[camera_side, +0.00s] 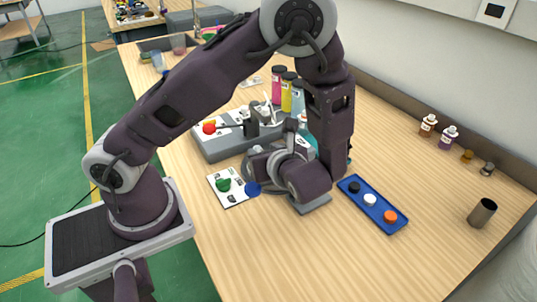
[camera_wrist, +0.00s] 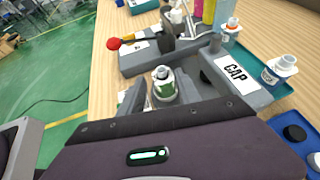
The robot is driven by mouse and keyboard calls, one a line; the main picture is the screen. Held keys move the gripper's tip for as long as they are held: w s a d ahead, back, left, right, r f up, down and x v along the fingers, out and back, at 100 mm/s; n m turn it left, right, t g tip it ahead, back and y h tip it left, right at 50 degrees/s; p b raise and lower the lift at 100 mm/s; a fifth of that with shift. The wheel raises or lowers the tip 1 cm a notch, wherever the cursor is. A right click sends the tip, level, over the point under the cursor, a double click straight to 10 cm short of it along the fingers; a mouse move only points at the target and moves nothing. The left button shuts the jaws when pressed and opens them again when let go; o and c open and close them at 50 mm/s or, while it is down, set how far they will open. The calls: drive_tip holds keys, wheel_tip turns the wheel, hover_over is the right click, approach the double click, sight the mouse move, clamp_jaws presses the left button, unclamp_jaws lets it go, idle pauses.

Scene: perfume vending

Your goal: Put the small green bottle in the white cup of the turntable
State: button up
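My gripper looks open around the bottle. In the side view my wrist (camera_side: 305,180) points down near the middle of the table and hides the bottle and fingertips. I cannot make out the turntable's white cup in either view.
A grey station with a red knob (camera_side: 209,127) stands behind my gripper, with tall pink, yellow and blue bottles (camera_side: 286,92) beyond. A white card (camera_side: 219,199) lies to the left. A blue tray (camera_side: 352,197) with caps lies to the right. A dark metal cup (camera_side: 482,212) stands far right.

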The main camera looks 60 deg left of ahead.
drive_tip(key=s+d+r+n+t+h, duration=0.1)
drive_tip(key=s+d+r+n+h, duration=0.3)
drive_tip(key=r+n, duration=0.5)
drive_tip(key=s+d+r+n+t+h, duration=0.2)
drive_tip(key=s+d+r+n+h, duration=0.2)
drive_tip(key=s+r+n+h, duration=0.4)
drive_tip(key=s+r+n, duration=0.1)
drive_tip(key=n, duration=0.2)
drive_tip(key=shift+s+d, duration=0.3)
drive_tip(key=shift+s, duration=0.05)
